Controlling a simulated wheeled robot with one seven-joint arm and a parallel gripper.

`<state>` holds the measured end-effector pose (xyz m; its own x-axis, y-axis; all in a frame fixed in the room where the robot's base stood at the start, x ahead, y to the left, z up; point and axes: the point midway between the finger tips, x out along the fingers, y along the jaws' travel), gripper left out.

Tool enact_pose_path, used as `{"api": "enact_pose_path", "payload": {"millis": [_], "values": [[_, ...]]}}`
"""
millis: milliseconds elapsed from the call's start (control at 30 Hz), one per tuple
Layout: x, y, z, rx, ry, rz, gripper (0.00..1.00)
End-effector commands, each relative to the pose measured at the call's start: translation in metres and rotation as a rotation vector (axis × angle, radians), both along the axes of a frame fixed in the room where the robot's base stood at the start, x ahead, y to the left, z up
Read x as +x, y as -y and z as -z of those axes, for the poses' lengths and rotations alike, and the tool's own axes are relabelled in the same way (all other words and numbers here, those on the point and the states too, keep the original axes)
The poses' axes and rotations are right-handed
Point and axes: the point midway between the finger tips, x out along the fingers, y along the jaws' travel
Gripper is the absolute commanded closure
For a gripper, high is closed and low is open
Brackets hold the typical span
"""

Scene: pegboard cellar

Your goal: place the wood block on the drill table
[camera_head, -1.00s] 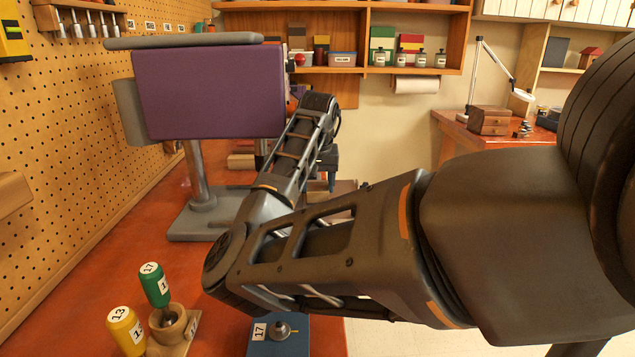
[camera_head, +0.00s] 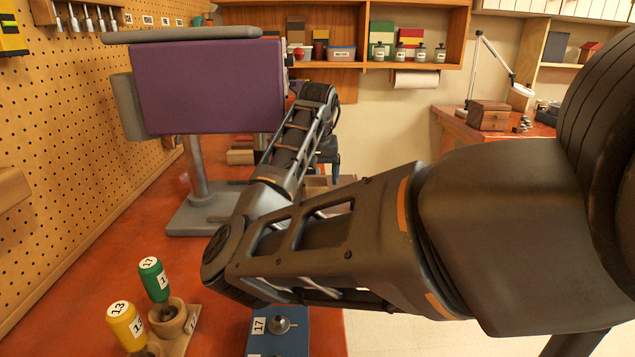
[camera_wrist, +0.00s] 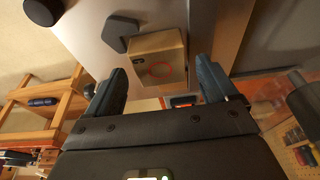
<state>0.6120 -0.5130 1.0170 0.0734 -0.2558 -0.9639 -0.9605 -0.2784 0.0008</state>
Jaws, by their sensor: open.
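The wood block (camera_wrist: 158,62) shows in the wrist view as a light tan box with a red ring and a small dark hole on its face. It is at the fingertips of my gripper (camera_wrist: 160,78), which is open, with one finger on each side. I cannot tell whether the fingers touch it. A pale grey surface (camera_wrist: 85,18) is behind the block; I cannot tell whether it bears the block. In the head view the drill press has a purple housing (camera_head: 208,88), a grey column (camera_head: 196,168) and a grey base (camera_head: 190,218). My gripper is hidden there, and I cannot pick out the drill table.
Green (camera_head: 152,278) and yellow (camera_head: 125,325) handled tools stand in a wooden holder (camera_head: 183,333) at the front left. A blue block (camera_head: 292,340) labelled 17 is beside it. A pegboard wall (camera_head: 70,140) borders the left. Red-brown bench top (camera_head: 95,265) is bare before the press.

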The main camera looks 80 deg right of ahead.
Motion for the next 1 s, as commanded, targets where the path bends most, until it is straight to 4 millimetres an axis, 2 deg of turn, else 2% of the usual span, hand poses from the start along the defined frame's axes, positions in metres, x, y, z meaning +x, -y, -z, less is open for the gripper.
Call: {"api": "enact_pose_path", "payload": {"millis": [200, 500, 700, 1000], "values": [[-0.003, -0.01, -0.041, -0.005, 0.002, 0.002, 0.14], [-0.019, -0.072, -0.043, -0.003, 0.004, -0.003, 0.14], [-0.029, -0.104, -0.042, -0.001, 0.002, -0.001, 0.14], [-0.036, -0.125, -0.041, -0.001, 0.001, 0.0, 0.14]]}}
